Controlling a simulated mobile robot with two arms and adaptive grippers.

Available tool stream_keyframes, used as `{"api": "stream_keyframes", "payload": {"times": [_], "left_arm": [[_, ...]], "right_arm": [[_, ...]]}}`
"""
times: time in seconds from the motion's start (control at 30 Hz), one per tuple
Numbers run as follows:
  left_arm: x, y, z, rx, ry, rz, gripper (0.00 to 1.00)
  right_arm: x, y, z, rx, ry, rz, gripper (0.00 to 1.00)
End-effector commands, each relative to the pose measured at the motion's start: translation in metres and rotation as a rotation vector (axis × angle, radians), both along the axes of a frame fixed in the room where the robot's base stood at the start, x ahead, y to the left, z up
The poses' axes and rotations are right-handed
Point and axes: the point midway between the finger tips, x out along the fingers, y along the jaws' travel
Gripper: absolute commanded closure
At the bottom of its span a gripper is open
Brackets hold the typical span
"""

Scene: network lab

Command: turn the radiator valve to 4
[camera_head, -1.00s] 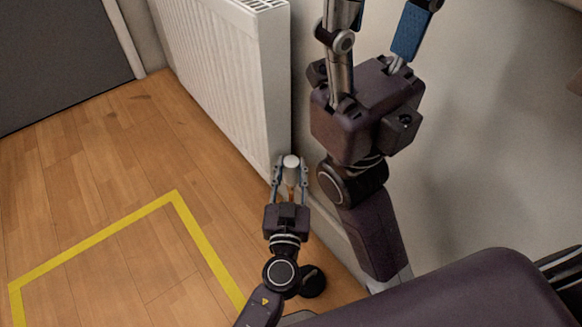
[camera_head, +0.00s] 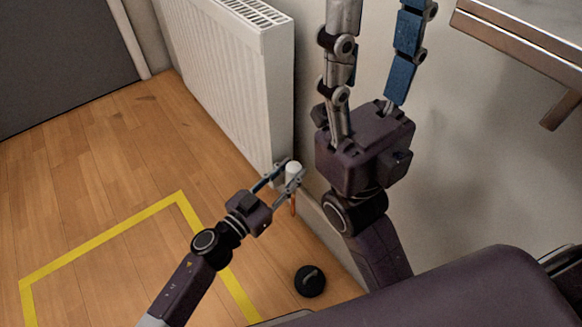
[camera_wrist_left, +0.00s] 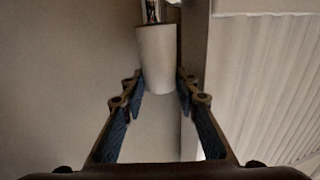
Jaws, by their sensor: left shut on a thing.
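The radiator valve has a white cylindrical head (camera_head: 293,170) at the lower near corner of the white radiator (camera_head: 225,75). An orange-brown pipe (camera_head: 293,207) runs down below it. My left gripper (camera_head: 284,173) comes in from the lower left and is shut on the valve head, one finger on each side. The left wrist view shows the white head (camera_wrist_left: 157,55) between the fingertips of that gripper (camera_wrist_left: 158,88). No number on the valve can be read. My right gripper (camera_head: 374,40) points up beside the wall, its fingers apart and cut off by the top edge.
A round black object with a small handle (camera_head: 310,281) sits on the wooden floor near my left forearm. Yellow tape (camera_head: 100,238) marks the floor at left. A table edge (camera_head: 520,45) juts in at upper right. The wall is close behind my right arm.

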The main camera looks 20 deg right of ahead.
Motion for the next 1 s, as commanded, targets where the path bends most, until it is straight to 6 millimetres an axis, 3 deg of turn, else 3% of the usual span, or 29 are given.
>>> {"api": "stream_keyframes", "payload": {"times": [0.4,0.93,0.97,1.0], "left_arm": [[0.0037,0.0021,-0.0002,0.004,-0.001,-0.186,0.96],[0.0034,0.0019,-0.0015,0.003,-0.001,-0.209,0.96],[0.0034,0.0019,-0.0015,0.004,0.0,-0.209,0.7],[0.0035,0.0019,-0.0015,0.004,0.0,-0.208,0.65]], "right_arm": [[0.0,-0.0011,-0.005,0.003,0.039,0.003,0.54],[-0.0001,-0.0011,-0.006,0.004,0.042,0.003,0.54],[-0.0001,-0.0011,-0.0061,0.004,0.042,0.003,0.54],[-0.0001,-0.0011,-0.0061,0.004,0.042,0.003,0.54]]}}
